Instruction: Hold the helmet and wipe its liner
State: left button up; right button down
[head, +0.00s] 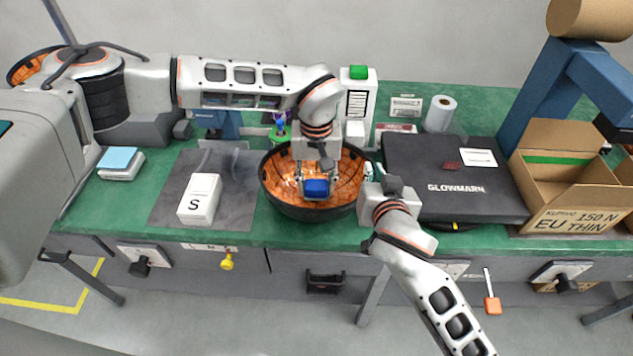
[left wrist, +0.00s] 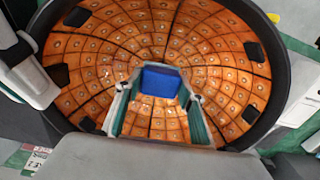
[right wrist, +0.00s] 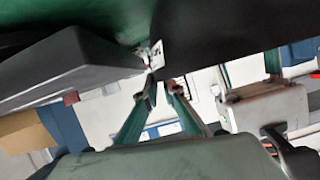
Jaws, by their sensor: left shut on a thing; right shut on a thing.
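The helmet (head: 290,205) is a dark bowl lying open side up on the green bench, with an orange, studded, tiled liner (head: 279,172). The liner fills much of the left wrist view (left wrist: 110,50). My left gripper (head: 316,178) reaches down into the helmet. It is shut on a blue wiping block (head: 317,189), which shows between the fingers in the left wrist view (left wrist: 161,81), against or just above the liner. My right gripper (head: 369,184) is at the helmet's right edge, shut on the helmet. In the right wrist view its fingertips (right wrist: 160,88) are close together beside the dark shell (right wrist: 205,28); the exact contact is unclear.
A black GLOWMARN case (head: 450,190) lies close to the right, beside an open cardboard box (head: 575,215). A white box marked S (head: 199,200) stands on a grey mat (head: 165,205) to the left. A white dispenser (head: 358,100) and paper roll (head: 439,114) stand behind.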

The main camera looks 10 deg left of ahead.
pick_arm(q)
jog(key=shift+f, duration=0.7)
jog(key=shift+s+a, duration=0.1)
jog(key=shift+a, duration=0.4)
jog(key=shift+d, duration=0.2)
jog(key=shift+d+f, duration=0.15)
jog(key=shift+d, duration=0.65)
jog(key=shift+a, duration=1.05)
jog(key=shift+d+r, duration=0.25)
jog(key=shift+d, duration=0.75)
